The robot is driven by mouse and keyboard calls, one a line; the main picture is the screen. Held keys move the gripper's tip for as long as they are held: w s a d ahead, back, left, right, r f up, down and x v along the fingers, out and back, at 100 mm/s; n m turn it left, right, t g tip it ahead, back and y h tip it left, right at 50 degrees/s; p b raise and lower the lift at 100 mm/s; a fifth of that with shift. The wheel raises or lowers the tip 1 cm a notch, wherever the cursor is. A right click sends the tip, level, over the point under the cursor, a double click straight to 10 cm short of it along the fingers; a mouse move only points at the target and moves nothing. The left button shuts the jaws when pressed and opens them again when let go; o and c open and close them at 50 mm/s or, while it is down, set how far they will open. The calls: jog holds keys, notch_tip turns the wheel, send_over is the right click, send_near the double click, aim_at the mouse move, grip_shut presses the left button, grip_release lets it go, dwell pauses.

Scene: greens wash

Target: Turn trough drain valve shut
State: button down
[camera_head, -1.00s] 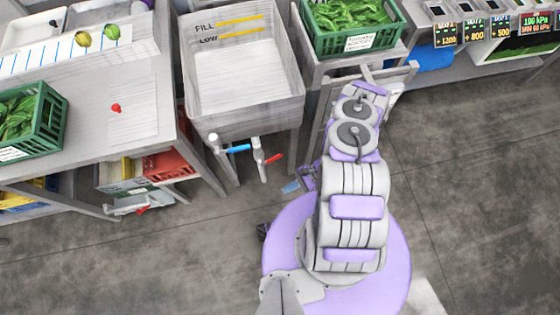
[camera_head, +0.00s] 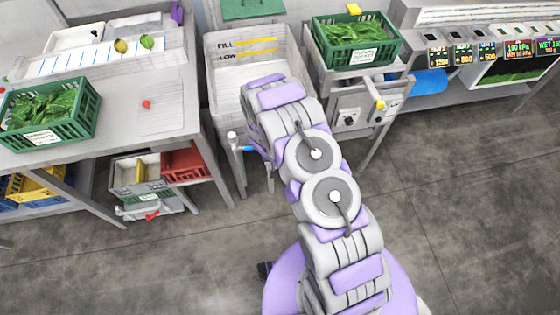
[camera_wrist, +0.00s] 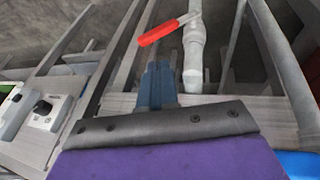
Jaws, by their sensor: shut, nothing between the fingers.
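The drain valve's red lever (camera_wrist: 160,33) shows in the wrist view, slanted and joined to a pale upright pipe (camera_wrist: 194,60). My gripper (camera_wrist: 158,68) points toward this area, its dark blue fingers together and empty. They appear just below the lever in the picture; I cannot tell the gap in depth. In the head view the white trough (camera_head: 222,75) stands at the centre, and my arm covers its front right part.
A bench with a green crate of greens (camera_head: 50,118) stands left. Another greens crate (camera_head: 356,42) sits on a stand with a control box right of the trough. Trough legs and frame bars surround the pipe. The floor (camera_head: 470,190) at right is clear.

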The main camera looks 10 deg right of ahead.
jog(key=b+x, duration=0.2)
jog(key=x, duration=0.7)
jog(key=shift+f, duration=0.2)
jog(key=shift+d, duration=0.15)
jog(key=shift+d+f+p, duration=0.3)
jog(key=shift+d+p, duration=0.25)
jog(key=shift+w+d+f, duration=0.1)
jog(key=shift+d+f, duration=0.35)
jog(key=shift+d, duration=0.05)
jog(key=shift+d+f+b, duration=0.35)
jog(key=shift+d+f, duration=0.35)
jog(key=shift+f, duration=0.2)
jog(key=shift+d+f+b, duration=0.3)
jog(key=shift+d+f, duration=0.4)
jog(key=shift+f, duration=0.25)
